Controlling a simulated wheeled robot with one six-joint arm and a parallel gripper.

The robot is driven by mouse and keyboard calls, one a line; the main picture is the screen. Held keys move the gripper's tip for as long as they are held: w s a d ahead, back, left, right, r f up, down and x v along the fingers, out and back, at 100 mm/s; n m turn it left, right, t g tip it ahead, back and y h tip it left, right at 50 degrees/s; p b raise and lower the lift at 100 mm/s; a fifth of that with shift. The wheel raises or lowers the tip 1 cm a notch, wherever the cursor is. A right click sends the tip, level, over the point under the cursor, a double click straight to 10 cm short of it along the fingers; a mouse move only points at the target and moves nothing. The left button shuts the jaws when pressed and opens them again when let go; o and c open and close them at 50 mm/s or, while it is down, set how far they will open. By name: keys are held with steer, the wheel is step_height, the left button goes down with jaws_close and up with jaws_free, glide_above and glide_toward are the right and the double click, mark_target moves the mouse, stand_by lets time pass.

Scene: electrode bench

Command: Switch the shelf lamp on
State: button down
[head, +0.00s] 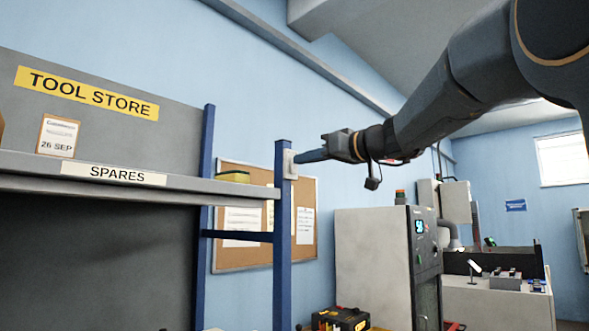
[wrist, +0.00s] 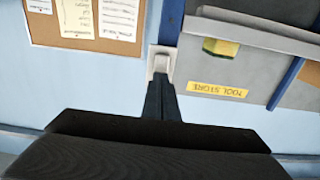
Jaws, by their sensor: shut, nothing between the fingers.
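A pale switch plate (head: 289,164) is fixed to the blue front post (head: 283,240) of the shelf unit. It also shows in the wrist view (wrist: 162,52), just beyond my fingertips. My gripper (head: 301,157) is shut and empty, with its tips at the switch. In the wrist view my gripper (wrist: 160,86) covers the lower part of the switch. I cannot tell whether the tips touch it or which way it is set. I cannot make out the shelf lamp in either view.
A grey shelf edge labelled SPARES (head: 115,174) runs left of the post, with a yellow-green item (head: 233,176) on it. A cork board (head: 306,230) hangs on the wall behind. A grey cabinet (head: 375,262) stands at the right, below my arm.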

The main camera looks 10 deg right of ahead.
steer(key=b+v, duration=0.5)
steer(key=v, duration=0.2)
steer(key=shift+s+d, duration=0.2)
steer(key=shift+s, duration=0.15)
stand_by(0.5)
stand_by(0.4)
step_height(320, 180, down, 40)
steer(key=a+m+g+h, duration=0.3)
steer(key=m+g+h, duration=0.25)
steer(key=g, duration=0.25)
steer(key=s+f+m+g+h, duration=0.1)
steer(key=s+f+g+h, duration=0.1)
steer(key=s+f, duration=0.9)
steer(key=s+f+g+h, duration=0.3)
steer(key=s+f, duration=0.8)
steer(key=f, duration=0.8)
steer(key=shift+s+d+m+g, duration=0.3)
steer(key=shift+s+m+g, duration=0.05)
steer(key=shift+g, duration=0.35)
